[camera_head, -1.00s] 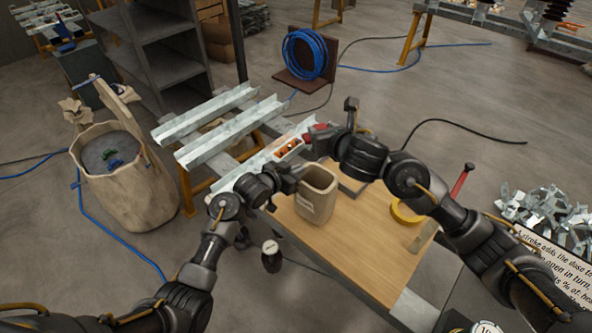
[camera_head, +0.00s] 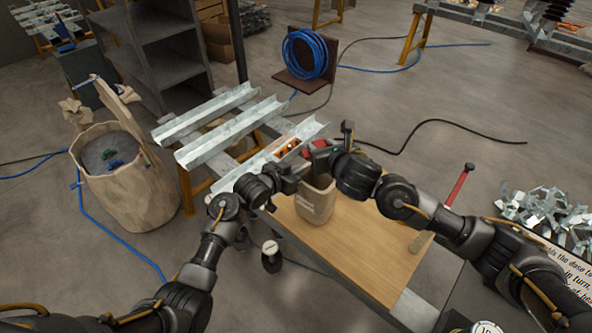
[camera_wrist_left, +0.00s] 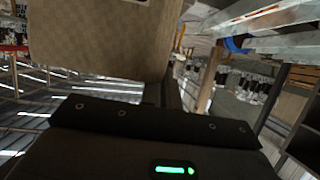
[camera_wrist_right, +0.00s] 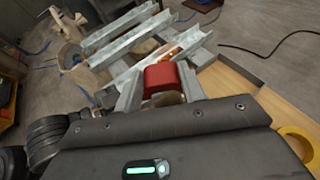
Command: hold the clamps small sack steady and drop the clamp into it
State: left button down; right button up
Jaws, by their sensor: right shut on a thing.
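The small sack (camera_head: 316,204), beige and square with a pale label, stands upright on the wooden board. Its mouth is largely hidden by my grippers. My left gripper (camera_head: 293,178) is at its left upper side; whether the jaws close on the wall is hidden. The sack's woven side (camera_wrist_left: 100,40) fills the upper left wrist view. My right gripper (camera_head: 318,156) is shut on a red clamp (camera_wrist_right: 162,77), above the sack's far rim in the head view. The clamp sits between the two grey fingers in the right wrist view.
Orange pieces (camera_head: 285,148) lie in the nearest metal channel (camera_head: 250,166), just behind the sack. The wooden board (camera_head: 365,255) is clear in front. A yellow tape ring (camera_wrist_right: 297,143) lies to the right. A big sack (camera_head: 130,185) stands on the floor at left.

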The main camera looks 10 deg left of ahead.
notch_tip(320, 180, down, 8)
jog(key=shift+r, duration=0.25)
dwell(0.6)
jog(key=o, duration=1.2)
jog(key=shift+s, duration=0.1)
jog(key=v, duration=1.1)
jog(key=shift+s+d+r, duration=0.15)
jog(key=shift+s+d, duration=0.1)
jog(key=shift+s, duration=0.1)
jog(key=shift+c, duration=0.2)
